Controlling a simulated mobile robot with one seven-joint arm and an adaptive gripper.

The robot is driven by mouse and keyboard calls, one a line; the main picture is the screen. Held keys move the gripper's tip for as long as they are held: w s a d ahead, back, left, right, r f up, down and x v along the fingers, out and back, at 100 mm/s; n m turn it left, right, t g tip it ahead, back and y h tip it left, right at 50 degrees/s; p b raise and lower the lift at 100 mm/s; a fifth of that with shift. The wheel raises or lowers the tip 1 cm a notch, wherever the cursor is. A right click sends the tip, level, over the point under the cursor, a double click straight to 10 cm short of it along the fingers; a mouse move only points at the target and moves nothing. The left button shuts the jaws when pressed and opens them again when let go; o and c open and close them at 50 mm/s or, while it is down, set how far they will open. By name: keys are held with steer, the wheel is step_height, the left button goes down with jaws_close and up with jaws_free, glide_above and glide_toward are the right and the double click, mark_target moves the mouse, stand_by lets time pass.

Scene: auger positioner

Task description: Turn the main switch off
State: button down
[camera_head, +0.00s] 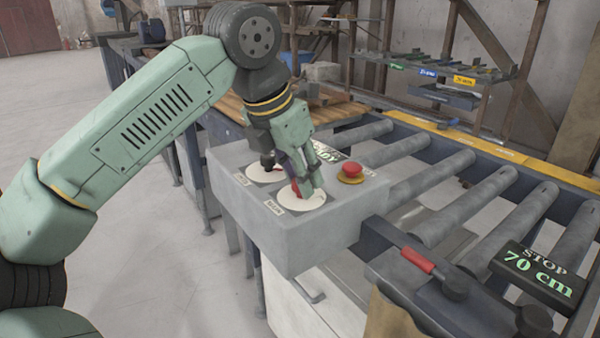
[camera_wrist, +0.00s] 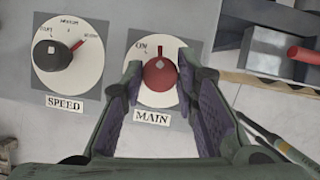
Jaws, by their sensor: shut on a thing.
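The main switch (camera_wrist: 159,74) is a red knob on a round white dial above a "MAIN" label, on a grey control box (camera_head: 315,238). In the wrist view its pointer faces straight up, and the lettering that looks like "ON" is just left of it. My gripper (camera_wrist: 161,88) has one purple-padded finger on each side of the knob and is shut on it. In the head view my gripper (camera_head: 304,184) reaches down onto the dial and hides much of the knob.
A black speed knob (camera_wrist: 54,58) with a red pointer is left of the main dial. A red mushroom button (camera_head: 351,168) stands on the box's right. Beyond are a roller conveyor (camera_head: 440,205), a red-gripped lever (camera_head: 418,260) and a "STOP 70 cm" display (camera_head: 540,270).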

steer(key=m+g+p, duration=0.1)
steer(key=m, duration=0.1)
steer(key=m+g+h, duration=0.1)
steer(key=m, duration=0.2)
steer(key=shift+w+r+m+p, duration=0.1)
steer(key=shift+w+m+p, duration=0.05)
steer(key=shift+m+p, duration=0.2)
steer(key=m+g+p, duration=0.1)
steer(key=m+g, duration=0.1)
steer(key=m, duration=0.3)
steer(key=shift+w+a+p, duration=0.1)
steer(key=shift+p, duration=0.25)
steer(key=shift+m, duration=0.25)
steer(key=c, duration=1.3)
jaws_free()
steer(key=v, duration=1.1)
steer(key=shift+a+r, duration=0.3)
steer(key=shift+w, duration=0.1)
